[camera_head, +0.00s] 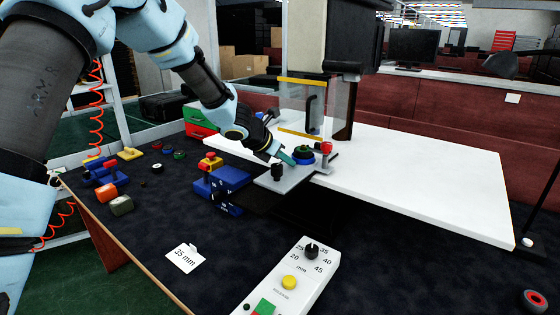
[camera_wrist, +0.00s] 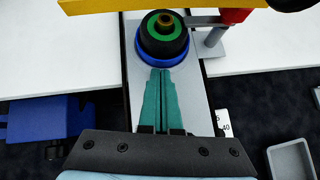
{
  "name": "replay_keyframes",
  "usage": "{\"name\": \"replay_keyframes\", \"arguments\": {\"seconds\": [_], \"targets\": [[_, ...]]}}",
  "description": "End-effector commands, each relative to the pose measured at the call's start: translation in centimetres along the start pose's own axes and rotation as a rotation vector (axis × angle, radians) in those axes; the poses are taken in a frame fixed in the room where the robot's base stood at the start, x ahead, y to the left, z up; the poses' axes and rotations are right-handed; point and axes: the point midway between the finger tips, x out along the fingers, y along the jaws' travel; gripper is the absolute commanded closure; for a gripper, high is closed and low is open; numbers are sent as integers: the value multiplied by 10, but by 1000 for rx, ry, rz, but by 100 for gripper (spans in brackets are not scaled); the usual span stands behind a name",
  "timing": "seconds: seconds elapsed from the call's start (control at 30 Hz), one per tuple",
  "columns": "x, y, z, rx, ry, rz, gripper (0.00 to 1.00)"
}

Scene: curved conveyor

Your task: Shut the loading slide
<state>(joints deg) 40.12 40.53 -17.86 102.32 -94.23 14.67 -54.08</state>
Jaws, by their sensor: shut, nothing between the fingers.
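The loading slide is a grey metal plate (camera_head: 270,184) that sticks out over the front edge of the white table. It also shows in the wrist view (camera_wrist: 196,98). On it sits a blue ring holder (camera_wrist: 142,54) with a black and green round part (camera_wrist: 163,36) in it. The same round part shows in the head view (camera_head: 302,151). My gripper (camera_wrist: 162,72) has its teal fingers together over the plate, with the tips close to the front of the blue ring. I cannot tell whether they touch. The gripper (camera_head: 289,160) partly hides the plate.
A clear guard (camera_head: 300,104) with yellow bars stands behind the slide. A red-knobbed clamp (camera_head: 326,148) is right of the round part. Blue blocks (camera_head: 228,178) stand left of the slide. A control box (camera_head: 289,284) lies in front. The white table (camera_head: 425,175) is clear at right.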

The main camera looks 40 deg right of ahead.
Motion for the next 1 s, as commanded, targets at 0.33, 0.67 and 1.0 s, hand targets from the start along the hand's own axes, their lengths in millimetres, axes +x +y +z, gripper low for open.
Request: {"name": "replay_keyframes", "arguments": {"seconds": [0.33,0.67,1.0], "targets": [[8,2,6,-1,1,0,100],[8,2,6,-1,1,0,100],[-12,8,19,-1,0,0,100]]}}
